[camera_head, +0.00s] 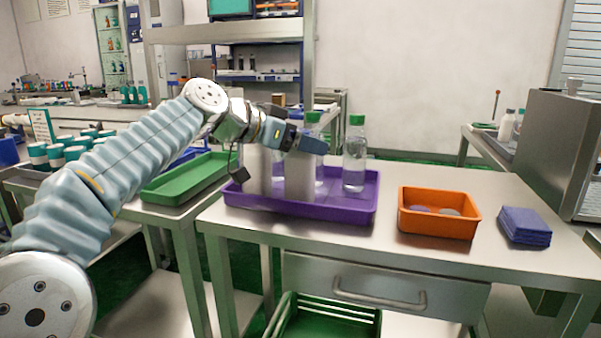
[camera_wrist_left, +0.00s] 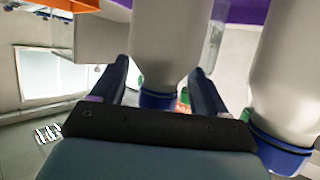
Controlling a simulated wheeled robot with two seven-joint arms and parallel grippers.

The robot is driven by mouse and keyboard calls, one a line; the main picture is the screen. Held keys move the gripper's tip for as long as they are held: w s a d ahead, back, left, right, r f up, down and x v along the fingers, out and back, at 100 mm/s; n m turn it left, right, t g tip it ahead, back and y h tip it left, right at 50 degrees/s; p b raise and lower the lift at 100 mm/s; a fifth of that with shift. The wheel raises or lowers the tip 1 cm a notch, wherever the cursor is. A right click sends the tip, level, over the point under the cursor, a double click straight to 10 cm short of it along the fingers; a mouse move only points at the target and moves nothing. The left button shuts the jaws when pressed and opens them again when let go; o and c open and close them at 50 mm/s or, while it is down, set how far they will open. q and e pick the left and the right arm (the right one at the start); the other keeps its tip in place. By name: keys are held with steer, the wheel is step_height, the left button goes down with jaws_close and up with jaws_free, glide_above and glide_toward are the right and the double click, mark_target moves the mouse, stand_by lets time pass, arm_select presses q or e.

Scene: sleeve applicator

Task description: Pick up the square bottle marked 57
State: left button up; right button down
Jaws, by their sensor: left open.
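Two pale white bottles stand in the purple tray (camera_head: 345,211), the left one (camera_head: 258,172) and the right one (camera_head: 299,178) side by side; my arm hides their tops. My left gripper (camera_head: 308,142) is at the height of the bottle tops. In the left wrist view, which is upside down, its fingers (camera_wrist_left: 160,66) are open on both sides of one white bottle (camera_wrist_left: 165,35) with a blue cap (camera_wrist_left: 160,99). A second white bottle (camera_wrist_left: 290,75) with a blue cap is beside it, outside the fingers. No number 57 can be read. My right gripper is not in view.
A clear green-capped bottle (camera_head: 355,158) stands at the tray's right; another (camera_head: 313,120) is partly hidden by my gripper. An orange bin (camera_head: 438,225), folded blue cloths (camera_head: 525,226) and a grey machine (camera_head: 550,140) are to the right. A green tray (camera_head: 180,184) is left.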

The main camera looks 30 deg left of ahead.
arm_select(q)
steer(key=shift+x, duration=0.75)
jaws_close()
steer(key=shift+f, duration=0.1)
